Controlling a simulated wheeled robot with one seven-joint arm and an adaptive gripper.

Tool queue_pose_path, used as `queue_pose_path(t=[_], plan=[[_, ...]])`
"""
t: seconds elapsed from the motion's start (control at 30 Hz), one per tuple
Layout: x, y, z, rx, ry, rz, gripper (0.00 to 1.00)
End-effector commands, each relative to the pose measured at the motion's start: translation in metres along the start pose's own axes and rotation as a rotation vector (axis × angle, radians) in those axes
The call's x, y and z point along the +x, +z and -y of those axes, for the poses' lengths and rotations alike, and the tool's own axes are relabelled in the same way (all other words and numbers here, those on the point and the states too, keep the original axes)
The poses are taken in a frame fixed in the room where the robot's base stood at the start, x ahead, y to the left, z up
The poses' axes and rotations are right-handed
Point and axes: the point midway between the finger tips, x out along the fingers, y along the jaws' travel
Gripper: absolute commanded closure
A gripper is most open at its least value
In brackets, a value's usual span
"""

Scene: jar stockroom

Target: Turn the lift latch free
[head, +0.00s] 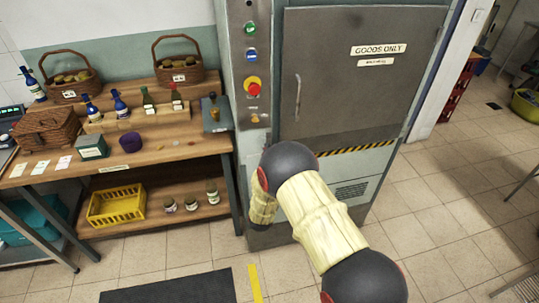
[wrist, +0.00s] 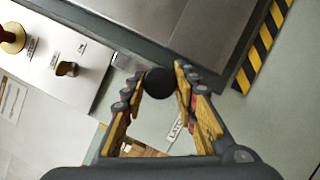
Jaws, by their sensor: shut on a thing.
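The lift latch shows in the wrist view as a round black knob (wrist: 159,82) near the lower edge of the grey lift door. A white label (wrist: 176,127) reading "LATCH" is just below it, partly covered by a finger. My gripper (wrist: 160,84) has its two yellow-and-grey fingers closed on either side of the knob. In the head view my arm hides the gripper and the latch. The lift door (head: 355,75) there bears a "GOODS ONLY" sign and looks shut.
A control panel (head: 250,62) with green, blue and red buttons is left of the door. A yellow-black stripe (head: 357,147) runs below the door. A wooden shelf (head: 170,152) with bottles and baskets stands at the left. The tiled floor at the right is largely clear.

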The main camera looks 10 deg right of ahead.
Motion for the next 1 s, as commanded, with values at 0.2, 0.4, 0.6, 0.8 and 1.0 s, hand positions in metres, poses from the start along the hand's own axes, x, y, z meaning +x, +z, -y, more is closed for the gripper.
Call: queue_pose_path(t=[0.2, 0.4, 0.6, 0.8, 1.0], plan=[[0.0027, 0.001, -0.0021, -0.029, 0.016, 0.003, 1.0], [0.0029, 0.0012, -0.0028, -0.034, 0.018, 0.004, 1.0], [0.0031, 0.0013, -0.0032, -0.033, 0.019, 0.004, 1.0], [0.0024, 0.001, -0.0024, -0.033, 0.018, 0.003, 0.6], [0.0015, 0.0005, -0.0016, -0.033, 0.016, 0.002, 0.52]])
